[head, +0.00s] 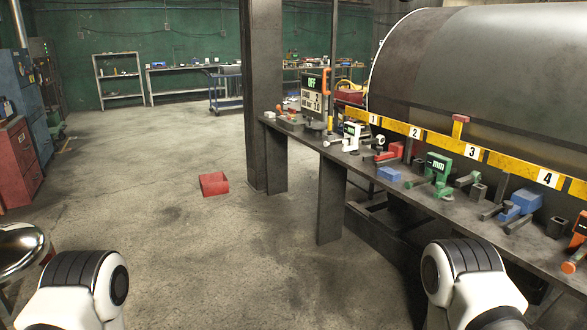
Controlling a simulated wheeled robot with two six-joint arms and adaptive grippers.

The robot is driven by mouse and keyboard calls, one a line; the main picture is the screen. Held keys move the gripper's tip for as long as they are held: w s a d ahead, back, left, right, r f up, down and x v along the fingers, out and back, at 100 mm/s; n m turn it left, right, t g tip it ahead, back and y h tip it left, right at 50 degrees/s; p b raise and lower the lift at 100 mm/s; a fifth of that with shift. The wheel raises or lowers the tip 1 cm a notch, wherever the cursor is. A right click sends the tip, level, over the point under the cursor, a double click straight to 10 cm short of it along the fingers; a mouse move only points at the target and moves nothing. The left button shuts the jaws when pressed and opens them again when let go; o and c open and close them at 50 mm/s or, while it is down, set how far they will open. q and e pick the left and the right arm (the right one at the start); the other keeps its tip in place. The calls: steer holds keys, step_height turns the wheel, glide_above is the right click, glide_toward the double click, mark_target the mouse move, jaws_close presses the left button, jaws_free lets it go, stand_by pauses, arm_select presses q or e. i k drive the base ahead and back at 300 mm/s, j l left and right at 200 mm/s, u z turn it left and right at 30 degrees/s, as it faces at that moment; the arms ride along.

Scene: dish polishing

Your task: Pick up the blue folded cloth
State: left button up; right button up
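A small flat blue piece (388,173), which looks like the folded blue cloth, lies on the dark workbench (360,168) to the right, near its front edge below the number 2 label. It is too small to make out folds. Nothing touches it that I can see. Both of my arms show only as white and black joints at the bottom left and bottom right. Neither of my grippers is in view.
Along the bench stand red clamps (388,152), a green gauge (438,166), a blue-bodied tool (522,202) and a display reading OFF (313,88). A big grey cylinder (480,75) is behind. A shiny metal dish (20,245) is at left.

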mark_target(391, 175)
steer(key=i+z, duration=0.15)
steer(key=i, duration=0.3)
steer(key=i+j+z, duration=0.2)
steer(key=i, duration=0.3)
steer(key=i+j+z, duration=0.15)
steer(key=i, duration=0.3)
steer(key=i+j+z, duration=0.15)
steer(key=i, duration=0.3)
